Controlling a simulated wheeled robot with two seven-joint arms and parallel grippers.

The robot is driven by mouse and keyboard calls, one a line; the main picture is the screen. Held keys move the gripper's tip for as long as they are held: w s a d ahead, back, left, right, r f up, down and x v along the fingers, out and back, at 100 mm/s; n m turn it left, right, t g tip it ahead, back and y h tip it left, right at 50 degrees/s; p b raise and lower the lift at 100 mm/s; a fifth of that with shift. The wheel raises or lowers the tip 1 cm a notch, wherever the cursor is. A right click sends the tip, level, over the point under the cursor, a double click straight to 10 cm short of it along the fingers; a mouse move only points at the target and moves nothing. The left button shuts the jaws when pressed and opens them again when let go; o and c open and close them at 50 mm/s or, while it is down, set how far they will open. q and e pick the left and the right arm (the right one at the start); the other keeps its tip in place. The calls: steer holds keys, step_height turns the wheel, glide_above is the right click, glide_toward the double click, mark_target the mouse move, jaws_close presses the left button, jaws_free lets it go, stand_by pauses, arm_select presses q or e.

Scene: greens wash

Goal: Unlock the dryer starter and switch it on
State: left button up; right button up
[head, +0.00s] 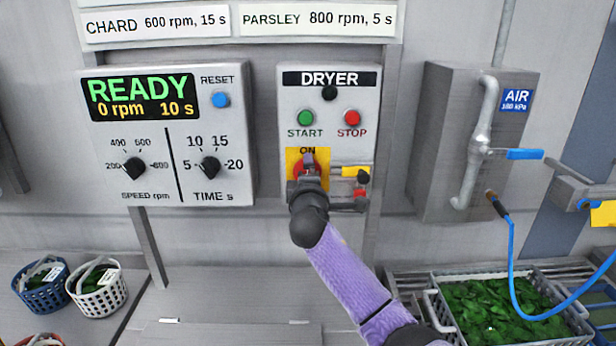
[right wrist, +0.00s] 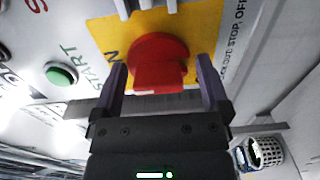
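The dryer starter box (head: 288,115) has a green START button (head: 306,118), a red STOP button (head: 352,118) and a yellow plate with a red rotary knob (head: 299,168) under the word ON. My right gripper (head: 308,160) is at the knob and hides much of it. In the right wrist view, my gripper's purple fingers (right wrist: 164,88) stand either side of the red knob (right wrist: 158,60), with narrow gaps beside it. A yellow piece (head: 349,171) with a black knob and a small red piece (head: 360,192) sit right of the plate; I cannot tell whether they lock it. My left gripper is not in view.
The control panel (head: 245,140) reads READY, 0 rpm, 10 s. An air box (head: 430,140) with a blue-handled valve (head: 525,154) and blue hose (head: 512,270) stands right. A crate of greens (head: 437,315) is lower right; baskets (head: 97,298) are lower left.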

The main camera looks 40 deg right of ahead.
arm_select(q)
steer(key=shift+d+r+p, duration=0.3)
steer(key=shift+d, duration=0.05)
arm_select(e)
steer(key=v, duration=1)
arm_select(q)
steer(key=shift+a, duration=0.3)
